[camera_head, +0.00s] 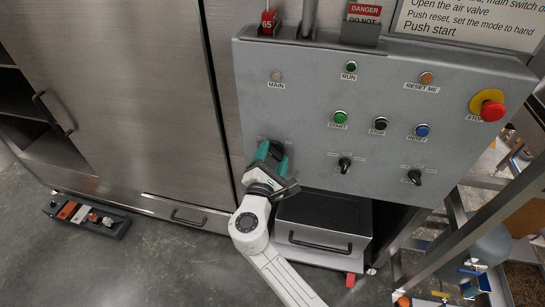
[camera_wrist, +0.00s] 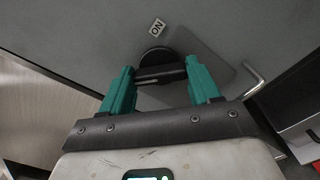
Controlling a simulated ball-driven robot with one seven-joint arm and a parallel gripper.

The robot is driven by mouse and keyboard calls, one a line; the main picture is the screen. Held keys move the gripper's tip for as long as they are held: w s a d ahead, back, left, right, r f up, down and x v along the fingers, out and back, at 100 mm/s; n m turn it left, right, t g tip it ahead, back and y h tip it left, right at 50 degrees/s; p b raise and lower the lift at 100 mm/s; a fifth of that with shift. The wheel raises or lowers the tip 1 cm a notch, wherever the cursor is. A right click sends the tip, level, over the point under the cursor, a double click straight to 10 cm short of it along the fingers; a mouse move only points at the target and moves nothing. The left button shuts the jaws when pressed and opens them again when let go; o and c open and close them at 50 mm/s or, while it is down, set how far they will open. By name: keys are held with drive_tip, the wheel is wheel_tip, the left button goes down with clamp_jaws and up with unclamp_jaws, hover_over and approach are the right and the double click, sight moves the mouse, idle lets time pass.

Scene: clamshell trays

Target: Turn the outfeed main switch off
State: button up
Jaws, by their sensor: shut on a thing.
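The main switch is a black rotary knob (camera_wrist: 157,55) with a bar handle on the grey control panel (camera_head: 310,100). An "ON" label (camera_wrist: 157,27), upside down in the wrist view, sits beside the knob on a grey plate (camera_wrist: 205,60). My gripper (camera_head: 272,155) is at the panel's lower left, its green fingers on either side of the handle. In the wrist view my gripper (camera_wrist: 160,73) is shut on that handle. In the head view the fingers mostly hide the switch, and its position marks are too small to read.
Two smaller black selectors (camera_head: 344,164) (camera_head: 414,177) are to the right. Above are several buttons and a red emergency stop (camera_head: 492,110). A drawer box (camera_head: 322,235) stands below the panel, and a metal frame (camera_head: 480,205) at right.

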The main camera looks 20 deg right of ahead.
drive_tip(key=o, duration=1.1)
drive_tip(key=shift+c, duration=0.2)
drive_tip(key=shift+s+a, duration=0.1)
drive_tip(key=b+v, duration=0.1)
drive_tip(key=v, duration=0.9)
drive_tip(key=shift+s+a+b, duration=0.15)
drive_tip(key=shift+s+b, duration=0.1)
drive_tip(key=shift+b, duration=0.05)
drive_tip(key=s+d+f+m+g+y, duration=0.2)
drive_tip(key=s+d+f+m+g, duration=0.85)
drive_tip(key=d, duration=0.55)
drive_tip(key=s+a+f+m+g+y, duration=0.1)
drive_tip(key=s+m+y, duration=0.3)
drive_tip(key=s, duration=0.5)
drive_tip(key=s+a+f+m+g+y, duration=0.1)
drive_tip(key=s+f+m+y, duration=0.3)
drive_tip(key=s, duration=0.6)
drive_tip(key=shift+m+g, duration=0.55)
drive_tip(key=shift+m, duration=0.5)
